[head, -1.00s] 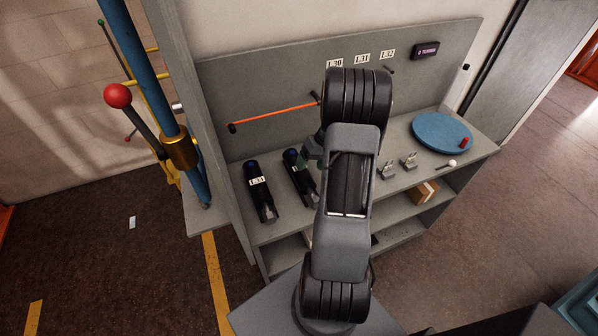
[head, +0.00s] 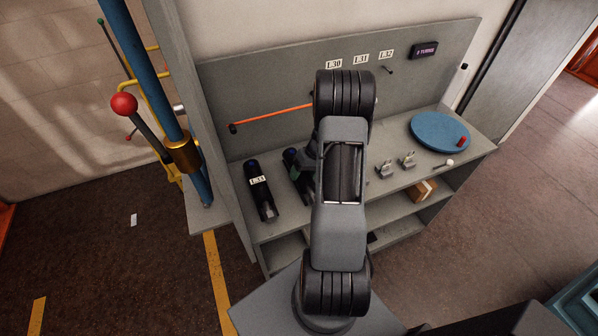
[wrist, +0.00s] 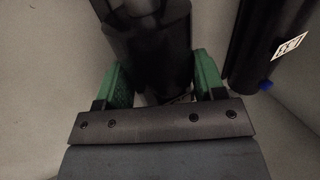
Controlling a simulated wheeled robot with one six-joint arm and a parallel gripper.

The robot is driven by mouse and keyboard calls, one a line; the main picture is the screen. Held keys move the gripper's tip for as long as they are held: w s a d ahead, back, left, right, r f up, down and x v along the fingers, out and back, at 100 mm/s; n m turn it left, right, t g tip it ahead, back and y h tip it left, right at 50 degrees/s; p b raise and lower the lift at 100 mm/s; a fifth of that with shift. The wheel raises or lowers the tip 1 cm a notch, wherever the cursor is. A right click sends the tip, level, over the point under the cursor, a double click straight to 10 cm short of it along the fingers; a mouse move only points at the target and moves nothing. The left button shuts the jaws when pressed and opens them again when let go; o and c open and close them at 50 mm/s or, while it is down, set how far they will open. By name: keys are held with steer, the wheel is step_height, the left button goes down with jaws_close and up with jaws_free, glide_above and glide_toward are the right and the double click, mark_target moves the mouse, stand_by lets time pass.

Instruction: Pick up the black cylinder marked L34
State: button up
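A black cylinder (head: 290,158) lies on the shelf top, largely covered by my arm. In the wrist view, this black cylinder (wrist: 150,50) lies between the green fingers of my gripper (wrist: 160,78). The fingers are wide apart, one on each side of it. No L34 label is readable.
The grey shelf unit (head: 395,190) has a back panel with tags L30, L31 and L32 and an orange rod (head: 272,116). Small metal brackets (head: 385,169) and a blue round plate (head: 440,130) are to the right. A blue post (head: 150,80) stands at the left.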

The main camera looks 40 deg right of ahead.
jaws_close()
steer(key=shift+w+d+r, duration=0.1)
stand_by(0.4)
steer(key=shift+r, duration=0.1)
